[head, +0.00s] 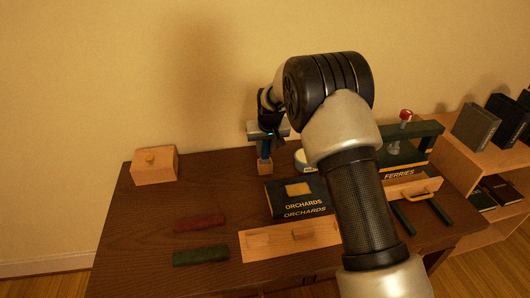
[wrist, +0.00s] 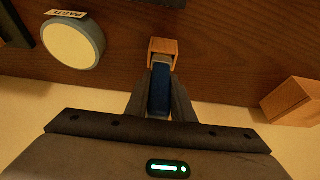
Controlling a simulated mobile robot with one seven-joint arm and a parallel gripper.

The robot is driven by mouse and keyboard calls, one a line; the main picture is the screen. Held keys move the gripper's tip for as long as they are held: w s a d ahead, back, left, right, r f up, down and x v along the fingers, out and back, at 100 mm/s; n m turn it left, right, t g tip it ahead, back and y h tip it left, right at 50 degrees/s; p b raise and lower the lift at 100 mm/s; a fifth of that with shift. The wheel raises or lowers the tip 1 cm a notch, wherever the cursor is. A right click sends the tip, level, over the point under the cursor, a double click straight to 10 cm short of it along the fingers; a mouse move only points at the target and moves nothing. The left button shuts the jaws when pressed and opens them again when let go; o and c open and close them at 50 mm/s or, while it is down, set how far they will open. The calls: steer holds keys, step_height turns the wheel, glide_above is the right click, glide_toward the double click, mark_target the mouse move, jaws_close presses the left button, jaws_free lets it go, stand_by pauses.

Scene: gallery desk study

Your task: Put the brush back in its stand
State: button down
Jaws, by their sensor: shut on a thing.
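The brush shows as a blue handle (wrist: 160,88) between the fingers of my gripper (wrist: 160,105) in the wrist view. My gripper is shut on it. In the head view my gripper (head: 265,147) points down near the back of the desk, with the blue brush (head: 264,149) upright in it. A small square wooden stand (head: 265,168) is directly below; it also shows in the wrist view (wrist: 163,46) at the handle's far end. The brush's lower end is hidden, and I cannot tell how deep it sits in the stand.
A round paste tin (wrist: 73,42) stands close beside the stand. An ORCHARDS book (head: 297,197) lies in front of it. A wooden box with a knob (head: 154,165) is at the back left. Red (head: 200,223) and green (head: 201,255) bars lie front left. My arm hides part of the right side.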

steer(key=shift+f, duration=0.45)
steer(key=shift+f, duration=0.2)
steer(key=c, duration=1.5)
jaws_free()
steer(key=shift+c, duration=0.2)
steer(key=shift+s+r, duration=0.1)
steer(key=shift+r, duration=0.55)
steer(key=p+v, duration=0.1)
steer(key=v, duration=1)
